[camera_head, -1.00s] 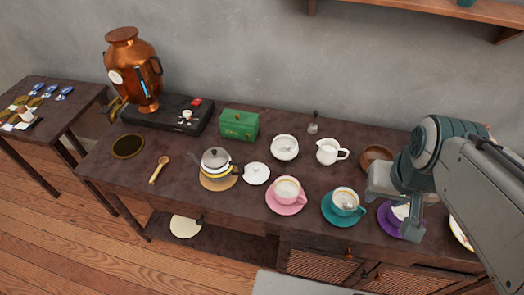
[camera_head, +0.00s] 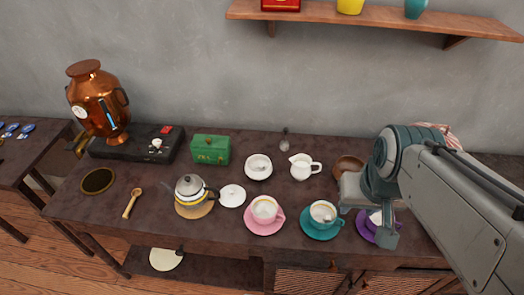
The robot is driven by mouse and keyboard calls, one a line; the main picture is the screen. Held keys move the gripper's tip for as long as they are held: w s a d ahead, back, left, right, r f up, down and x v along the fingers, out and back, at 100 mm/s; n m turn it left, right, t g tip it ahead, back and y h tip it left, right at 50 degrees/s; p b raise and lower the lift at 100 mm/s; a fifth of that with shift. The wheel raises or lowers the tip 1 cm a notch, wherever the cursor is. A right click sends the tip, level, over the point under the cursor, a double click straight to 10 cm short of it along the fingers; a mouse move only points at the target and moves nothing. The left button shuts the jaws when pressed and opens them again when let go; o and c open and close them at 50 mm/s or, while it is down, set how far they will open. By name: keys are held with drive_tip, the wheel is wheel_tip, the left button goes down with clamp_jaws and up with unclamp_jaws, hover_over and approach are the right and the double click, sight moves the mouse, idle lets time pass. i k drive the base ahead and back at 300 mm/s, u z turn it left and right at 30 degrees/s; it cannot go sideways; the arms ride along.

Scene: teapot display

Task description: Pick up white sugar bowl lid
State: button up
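The white sugar bowl lid (camera_head: 232,195) lies flat on the dark table, right of the teapot and left of the pink cup. The white sugar bowl (camera_head: 258,167) stands open just behind it, to the right. My gripper (camera_head: 367,224) is over the right part of the table, above the purple cup, well to the right of the lid. Its fingers look apart, with part of the purple cup showing between them. I see nothing held. My arm hides part of the table's right end.
The teapot (camera_head: 188,188) stands close left of the lid. The pink cup (camera_head: 264,208), teal cup (camera_head: 322,212) and purple cup (camera_head: 374,219) line the front. A white jug (camera_head: 304,167) and wooden bowl (camera_head: 350,164) stand behind. A shelf (camera_head: 370,24) is on the wall.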

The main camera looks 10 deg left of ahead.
sight(233, 195)
drive_tip(key=z, duration=2.6)
drive_tip(key=k, duration=1.75)
drive_tip(key=u, duration=2.05)
drive_tip(key=i, duration=0.5)
drive_tip(key=z, duration=0.05)
